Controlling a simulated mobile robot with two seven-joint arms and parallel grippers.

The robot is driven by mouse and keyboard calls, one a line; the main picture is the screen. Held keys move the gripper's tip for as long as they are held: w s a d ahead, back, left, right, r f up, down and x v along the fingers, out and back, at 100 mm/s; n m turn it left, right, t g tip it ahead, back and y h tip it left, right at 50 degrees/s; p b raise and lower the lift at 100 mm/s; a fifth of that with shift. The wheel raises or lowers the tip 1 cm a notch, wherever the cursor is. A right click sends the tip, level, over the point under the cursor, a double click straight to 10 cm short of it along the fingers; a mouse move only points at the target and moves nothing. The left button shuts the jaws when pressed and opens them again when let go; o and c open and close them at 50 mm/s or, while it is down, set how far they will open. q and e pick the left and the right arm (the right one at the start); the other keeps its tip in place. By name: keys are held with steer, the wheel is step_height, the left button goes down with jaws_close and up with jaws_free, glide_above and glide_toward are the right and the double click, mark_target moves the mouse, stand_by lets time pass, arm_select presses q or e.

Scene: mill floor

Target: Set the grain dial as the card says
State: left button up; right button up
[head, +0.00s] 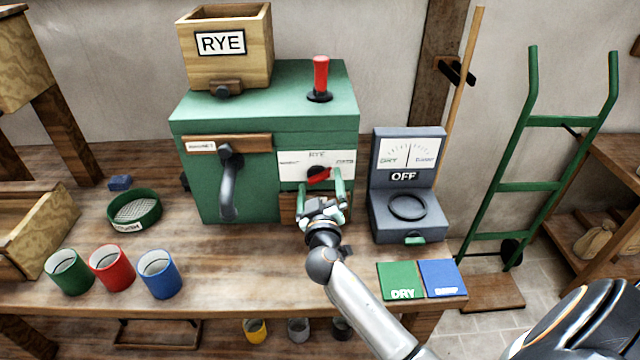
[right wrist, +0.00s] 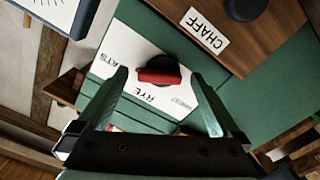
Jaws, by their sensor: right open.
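The grain dial (head: 318,174) is a black knob with a red bar, on a white label plate (head: 290,169) on the green mill's front. The bar lies mostly sideways, its right end a little higher in the head view. RYE is printed above the knob there; the right wrist view shows the dial (right wrist: 160,74) with RYE, a partly covered ATS label and another small label. A card (head: 221,43) on the wooden hopper reads RYE. My right gripper (head: 322,187) is open before the dial, its fingers (right wrist: 160,88) spread either side of the knob. My left gripper is not in view.
Cups (head: 110,268) and a sieve (head: 135,210) stand left.

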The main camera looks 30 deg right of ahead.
steer(key=shift+c, duration=0.4)
steer(key=c, duration=1.3)
steer(key=shift+n, duration=0.3)
steer(key=n, duration=0.4)
steer(key=shift+r+n, duration=0.15)
steer(key=shift+n, duration=0.15)
steer(key=n+p, duration=0.1)
steer(key=n, duration=0.2)
steer(key=shift+r, duration=0.1)
steer(key=shift+a+n+p, duration=0.1)
steer(key=shift+n+p, duration=0.35)
steer(key=shift+n, duration=1.25)
